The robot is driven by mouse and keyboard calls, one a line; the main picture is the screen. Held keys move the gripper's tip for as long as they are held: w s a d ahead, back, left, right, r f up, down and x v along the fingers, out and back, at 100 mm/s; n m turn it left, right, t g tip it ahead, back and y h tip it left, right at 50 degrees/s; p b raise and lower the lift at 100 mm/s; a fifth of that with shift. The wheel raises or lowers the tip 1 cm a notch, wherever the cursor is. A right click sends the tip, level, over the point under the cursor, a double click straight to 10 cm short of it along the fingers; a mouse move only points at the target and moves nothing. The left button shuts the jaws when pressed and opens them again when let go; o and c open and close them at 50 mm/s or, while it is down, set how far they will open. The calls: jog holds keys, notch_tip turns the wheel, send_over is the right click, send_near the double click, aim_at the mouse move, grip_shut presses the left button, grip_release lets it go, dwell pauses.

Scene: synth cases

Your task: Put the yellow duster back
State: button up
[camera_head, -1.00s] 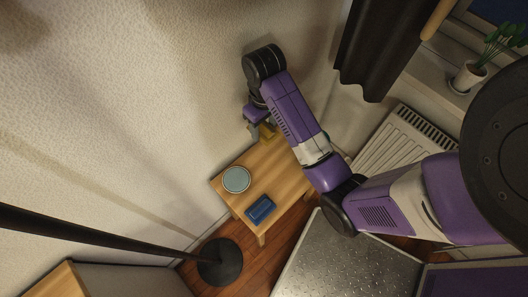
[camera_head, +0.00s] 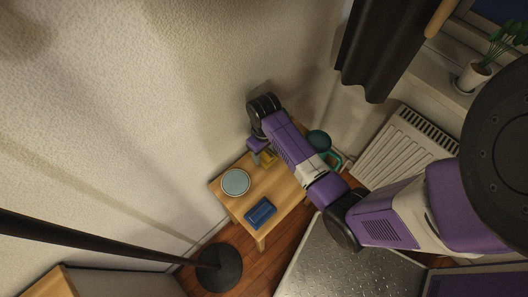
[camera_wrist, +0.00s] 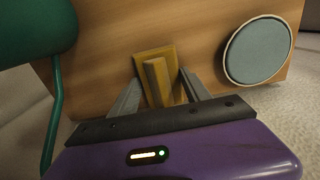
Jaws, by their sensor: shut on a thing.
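The yellow duster (camera_wrist: 157,83) is between the two fingers of my gripper (camera_wrist: 160,88) in the wrist view. It has a flat yellow base with a raised bar, and the fingers are shut on it. In the head view the duster (camera_head: 268,159) shows as a small yellow patch beside my gripper (camera_head: 258,158), over the far part of the small wooden table (camera_head: 238,206). I cannot tell whether the duster touches the tabletop.
A round grey-blue disc (camera_head: 235,182) and a blue block-like item (camera_head: 260,213) are on the table. A green object (camera_head: 319,140) stands at its far right. A radiator (camera_head: 405,147) is to the right; a dark round stand base (camera_head: 219,267) is in front.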

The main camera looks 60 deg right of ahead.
jog(key=shift+f, duration=0.2)
jog(key=o, duration=1.3)
notch_tip(320, 180, up, 12)
jog(key=a+f+t, duration=0.1)
jog(key=a, duration=0.2)
jog(key=a+f+t, duration=0.1)
jog(key=a, duration=0.3)
jog(key=a+f+t, duration=0.1)
jog(key=a+f, duration=0.1)
jog(key=a, duration=0.2)
jog(key=shift+w+t+p, duration=0.25)
jog(key=shift+t+p, duration=0.05)
jog(key=shift+p, duration=0.1)
jog(key=s+a+r+t, duration=0.1)
jog(key=s+a+t, duration=0.25)
jog(key=a, duration=0.35)
jog(key=s+a+r+n+t+h, duration=0.15)
jog(key=s+r+t, duration=0.25)
jog(key=s+r, duration=0.45)
jog(key=s+r+n+t+y, duration=0.1)
jog(key=s+r+t, duration=0.3)
jog(key=r, duration=1)
jog(key=s, duration=0.3)
jog(key=shift+d+n, duration=0.35)
jog(key=shift+d, duration=0.05)
